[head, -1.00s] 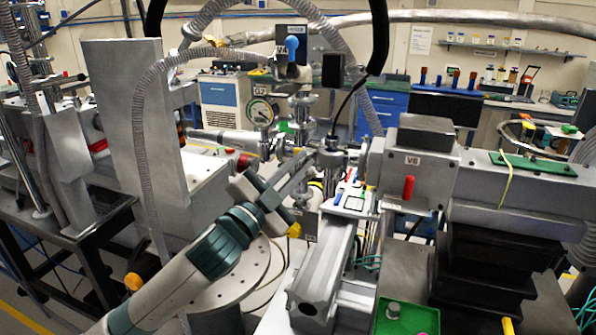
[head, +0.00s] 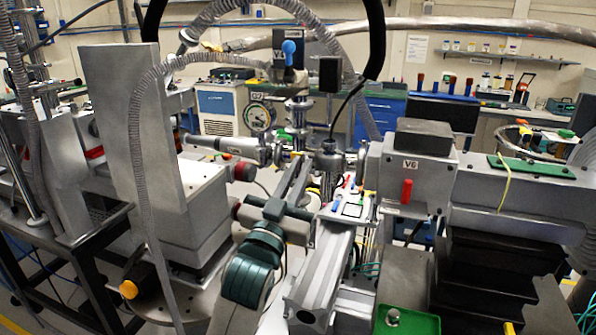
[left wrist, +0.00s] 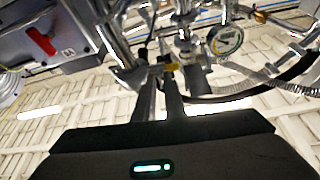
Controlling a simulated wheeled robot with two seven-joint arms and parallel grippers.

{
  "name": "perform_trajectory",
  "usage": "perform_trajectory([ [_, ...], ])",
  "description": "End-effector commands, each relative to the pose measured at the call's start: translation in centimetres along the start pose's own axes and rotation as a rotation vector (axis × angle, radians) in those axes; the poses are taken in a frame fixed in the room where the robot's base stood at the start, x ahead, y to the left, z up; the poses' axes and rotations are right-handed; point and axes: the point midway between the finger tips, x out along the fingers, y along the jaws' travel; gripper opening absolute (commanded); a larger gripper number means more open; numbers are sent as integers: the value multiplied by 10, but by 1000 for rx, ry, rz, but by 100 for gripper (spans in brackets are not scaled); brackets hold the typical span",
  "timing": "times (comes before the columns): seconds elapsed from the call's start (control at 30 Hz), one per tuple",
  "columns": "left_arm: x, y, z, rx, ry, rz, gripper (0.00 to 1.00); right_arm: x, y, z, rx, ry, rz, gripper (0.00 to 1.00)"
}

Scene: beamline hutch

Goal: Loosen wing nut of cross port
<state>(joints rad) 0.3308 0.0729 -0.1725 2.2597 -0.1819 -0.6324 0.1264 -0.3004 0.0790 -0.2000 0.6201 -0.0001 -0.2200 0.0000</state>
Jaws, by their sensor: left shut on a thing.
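The cross port (head: 299,135) is a metal vacuum fitting with stacked flanges in the middle of the head view, below the V4 valve. My left gripper (head: 298,180) reaches up to the flanges just below and in front of it. In the left wrist view its two fingers (left wrist: 158,85) are close together. A small yellow, brass-like piece (left wrist: 171,67) lies at their tips and seems to be the wing nut. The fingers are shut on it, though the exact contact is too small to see. My right gripper is out of view.
A dial gauge (head: 257,118) stands left of the cross port; it also shows in the left wrist view (left wrist: 226,40). The V6 box (head: 425,165) with a red handle stands to the right. A ribbed hose (head: 136,150) hangs at the left. A rail (head: 320,275) lies in front.

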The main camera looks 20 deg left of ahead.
Motion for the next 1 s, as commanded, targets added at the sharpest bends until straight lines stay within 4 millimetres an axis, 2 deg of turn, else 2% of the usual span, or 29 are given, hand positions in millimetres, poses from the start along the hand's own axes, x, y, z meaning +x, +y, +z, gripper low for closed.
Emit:
perform_trajectory([
  [0.47,0,0,-1,-15,2,-7,0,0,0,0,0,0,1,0],
  [0.5,0,0,-1,-15,2,-7,20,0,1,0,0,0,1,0],
  [0.53,0,0,-1,-15,2,-7,22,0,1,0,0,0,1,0],
  [1.0,0,0,0,-6,1,-2,22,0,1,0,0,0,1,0],
])
